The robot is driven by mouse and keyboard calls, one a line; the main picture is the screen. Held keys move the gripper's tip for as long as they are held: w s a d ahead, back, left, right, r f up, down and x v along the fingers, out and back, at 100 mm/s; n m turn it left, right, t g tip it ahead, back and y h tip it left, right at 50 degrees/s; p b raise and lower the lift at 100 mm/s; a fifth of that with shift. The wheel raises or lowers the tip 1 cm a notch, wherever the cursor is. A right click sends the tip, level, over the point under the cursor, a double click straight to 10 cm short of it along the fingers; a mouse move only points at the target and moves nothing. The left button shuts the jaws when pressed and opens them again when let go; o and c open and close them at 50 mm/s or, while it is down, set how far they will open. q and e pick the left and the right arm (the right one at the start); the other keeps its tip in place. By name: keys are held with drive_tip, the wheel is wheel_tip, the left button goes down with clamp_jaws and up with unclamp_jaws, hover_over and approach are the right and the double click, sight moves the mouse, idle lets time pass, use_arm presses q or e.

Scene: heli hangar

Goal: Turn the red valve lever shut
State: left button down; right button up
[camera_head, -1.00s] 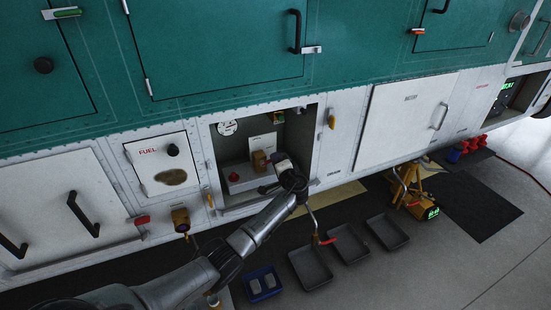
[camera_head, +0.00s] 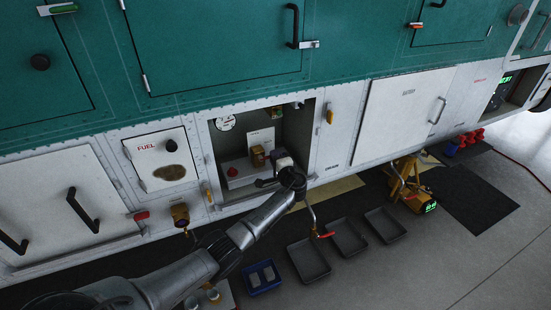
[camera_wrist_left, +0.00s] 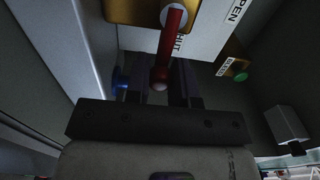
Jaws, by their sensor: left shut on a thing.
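The red valve lever (camera_wrist_left: 167,50) shows in the left wrist view, running from a pale round hub on a brass-coloured body down between my fingers. My left gripper (camera_wrist_left: 160,82) is shut on the lever's lower end, near its rounded tip. A white plate (camera_wrist_left: 195,35) behind the lever bears the partly hidden words SHUT and OPEN. In the head view my left gripper (camera_head: 266,183) reaches into the open bay below the brass valve body (camera_head: 258,157). The lever itself cannot be made out there. My right gripper is not in view.
The bay's white side wall (camera_wrist_left: 60,40) is close to the gripper. A green button (camera_wrist_left: 241,77) and a blue knob (camera_wrist_left: 119,80) are nearby. A red knob (camera_head: 233,172) sits left of the valve. A drain pipe with a red handle (camera_head: 326,236) hangs below, above grey trays (camera_head: 309,262).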

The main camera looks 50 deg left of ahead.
use_arm(q)
drive_tip(key=c, duration=1)
unclamp_jaws()
drive_tip(key=shift+p+v, duration=1.1)
drive_tip(key=shift+v, duration=5.85)
